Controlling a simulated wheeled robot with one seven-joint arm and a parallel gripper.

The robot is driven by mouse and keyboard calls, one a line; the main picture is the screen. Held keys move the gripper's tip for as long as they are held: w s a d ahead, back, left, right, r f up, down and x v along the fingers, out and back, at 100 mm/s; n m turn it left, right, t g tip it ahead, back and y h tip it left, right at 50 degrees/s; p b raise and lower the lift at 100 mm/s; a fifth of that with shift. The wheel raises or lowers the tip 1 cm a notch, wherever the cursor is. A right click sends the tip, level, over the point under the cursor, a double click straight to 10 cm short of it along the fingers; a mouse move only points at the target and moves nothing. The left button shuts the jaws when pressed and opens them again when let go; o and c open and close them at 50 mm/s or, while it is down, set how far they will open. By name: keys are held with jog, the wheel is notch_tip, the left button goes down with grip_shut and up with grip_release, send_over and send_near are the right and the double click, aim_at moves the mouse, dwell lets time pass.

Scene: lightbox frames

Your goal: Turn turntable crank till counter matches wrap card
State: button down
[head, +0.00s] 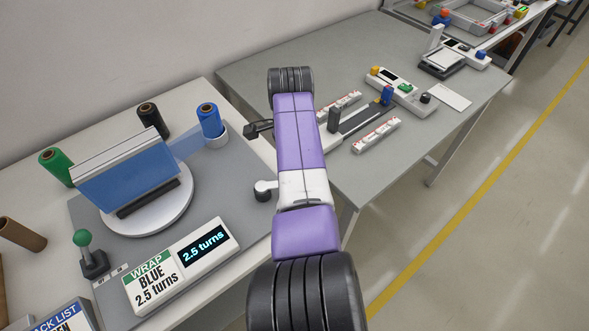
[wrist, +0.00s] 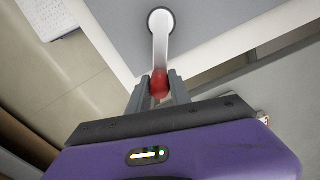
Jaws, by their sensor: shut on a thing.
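The turntable (head: 172,211) carries a frame wrapped in blue film (head: 128,183), and a strip of film runs to the blue roll (head: 209,120). The counter (head: 203,247) reads 2.5 turns. The wrap card (head: 150,284) reads BLUE, 2.5 turns. The crank's hub (head: 263,190) shows beside my arm in the head view; my arm hides the rest. In the wrist view, the white crank arm (wrist: 160,48) ends in a red knob (wrist: 159,84). My gripper (wrist: 159,88) is shut on the red knob.
A green roll (head: 55,166) and a black roll (head: 152,119) stand behind the turntable. A green-knobbed lever (head: 88,252) stands at the mat's front left. A second grey table (head: 250,75) with devices stands beyond my arm.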

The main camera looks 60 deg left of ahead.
jog(key=shift+r, duration=0.15)
jog(key=c, duration=1.2)
grip_release()
notch_tip(320, 180, up, 8)
jog(key=shift+f+b, duration=0.15)
jog(key=shift+b, duration=0.3)
